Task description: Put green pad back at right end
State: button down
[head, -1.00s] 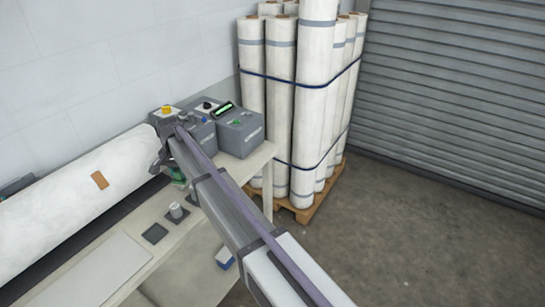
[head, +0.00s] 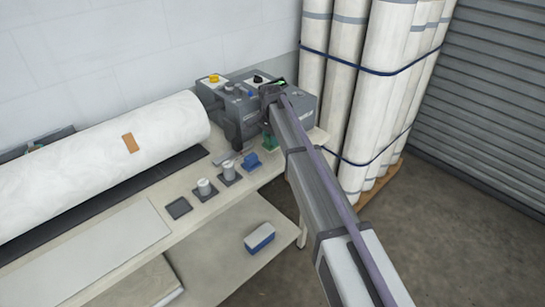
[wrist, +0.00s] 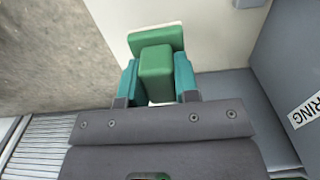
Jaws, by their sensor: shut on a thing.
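The green pad (wrist: 155,38) is a flat green plate with a block-shaped green grip, seen in the wrist view. My gripper (wrist: 156,77) is shut on that grip, one teal fingertip on each side. In the head view the green pad (head: 269,143) shows low at the end of my arm, over or at the right end of the pale bench (head: 222,187), in front of the grey control boxes. I cannot tell whether it touches the bench. My arm hides much of my gripper in the head view.
A blue pad (head: 251,160) and two light knobbed pieces (head: 228,171) stand along the bench front; a dark square (head: 179,208) there is empty. A grey control box (head: 300,107) stands close behind my gripper. Wrapped rolls (head: 385,70) stand on a pallet at right.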

jog(key=shift+f, duration=0.15)
notch_tip(320, 180, down, 4)
jog(key=b, duration=0.3)
jog(key=shift+b, duration=0.4)
jog(key=shift+d+r+p, duration=0.1)
jog(key=shift+r+p, duration=0.2)
jog(key=shift+r, duration=0.1)
jog(key=shift+f, duration=0.3)
jog(key=c, duration=0.8)
grip_release()
jog(key=shift+r, duration=0.1)
jog(key=shift+c, duration=0.2)
notch_tip(320, 180, up, 13)
jog(key=p, duration=1.2)
jog(key=shift+f, duration=0.3)
